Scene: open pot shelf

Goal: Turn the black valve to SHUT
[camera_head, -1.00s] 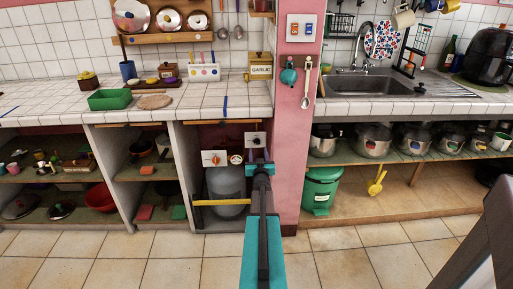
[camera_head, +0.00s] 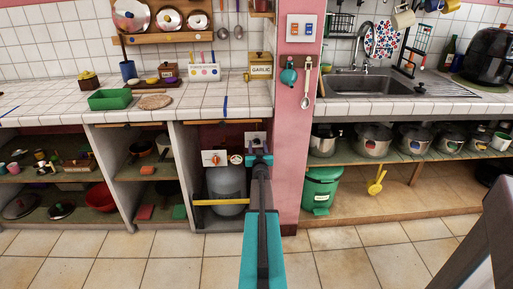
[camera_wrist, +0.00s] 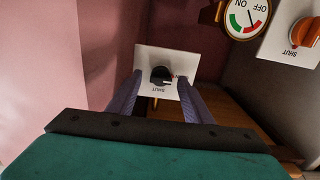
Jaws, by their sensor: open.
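The black valve (camera_wrist: 160,76) is a round black knob on a white plate (camera_wrist: 150,58) in the wrist view. The plate's SHUT label appears upside down just below the knob. A small pale mark shows on the knob, but its exact pointing is too small to read. My gripper (camera_wrist: 158,88) is open, with one finger on each side of the knob, overlapping the plate's edges in the picture. I cannot tell whether the fingers touch the knob. In the head view my gripper (camera_head: 259,159) covers the lower part of the black valve's plate (camera_head: 254,137).
An orange valve (camera_wrist: 305,32) on its own white plate and a round OFF/ON gauge (camera_wrist: 248,18) sit close by on the right in the wrist view. A grey gas cylinder (camera_head: 226,182) stands in the bay. The pink pillar (camera_head: 293,140) is just right of my gripper.

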